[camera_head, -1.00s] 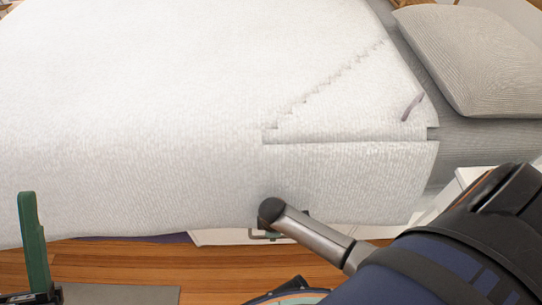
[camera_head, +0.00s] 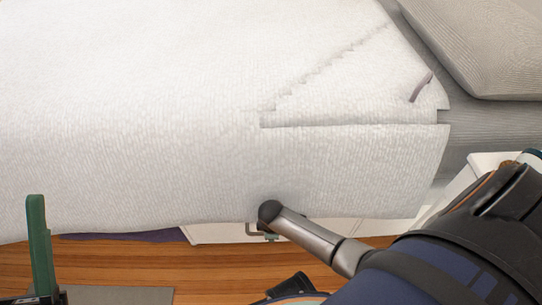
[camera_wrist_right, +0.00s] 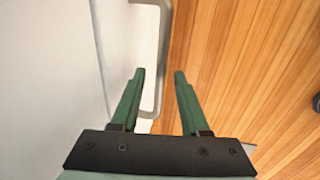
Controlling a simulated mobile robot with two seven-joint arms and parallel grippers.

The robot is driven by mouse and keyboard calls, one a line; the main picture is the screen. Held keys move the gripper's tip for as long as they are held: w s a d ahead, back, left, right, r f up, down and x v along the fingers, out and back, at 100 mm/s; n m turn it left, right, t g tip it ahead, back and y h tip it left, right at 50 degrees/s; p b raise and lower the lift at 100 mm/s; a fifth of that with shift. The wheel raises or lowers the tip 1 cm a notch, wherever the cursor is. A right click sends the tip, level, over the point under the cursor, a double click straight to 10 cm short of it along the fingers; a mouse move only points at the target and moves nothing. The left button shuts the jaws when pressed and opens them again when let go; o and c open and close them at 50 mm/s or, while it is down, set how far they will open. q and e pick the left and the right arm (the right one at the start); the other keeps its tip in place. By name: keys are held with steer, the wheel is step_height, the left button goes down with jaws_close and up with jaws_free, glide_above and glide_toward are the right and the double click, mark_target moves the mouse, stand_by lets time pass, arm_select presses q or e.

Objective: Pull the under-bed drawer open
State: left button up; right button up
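The white drawer front (camera_head: 212,233) shows below the blanket's hanging edge in the head view, and its grey bar handle (camera_head: 250,231) is partly covered by my right arm. In the right wrist view, the drawer front (camera_wrist_right: 50,80) fills the left side and the handle (camera_wrist_right: 163,55) runs down the picture. My right gripper (camera_wrist_right: 160,72) is open, and the handle appears between its green fingers. I see no grip on it; how deep it sits between them is unclear. My left gripper (camera_head: 38,245) is at the lower left of the head view, with one green finger visible, away from the drawer.
The bed with its white blanket (camera_head: 150,110) fills most of the head view, with a grey pillow (camera_head: 485,45) at upper right. A white cabinet (camera_head: 485,165) stands near my right arm. Wooden floor (camera_head: 215,265) lies before the drawer, with a grey mat (camera_head: 115,294) at lower left.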

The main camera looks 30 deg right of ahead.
jaws_close()
stand_by(1.2)
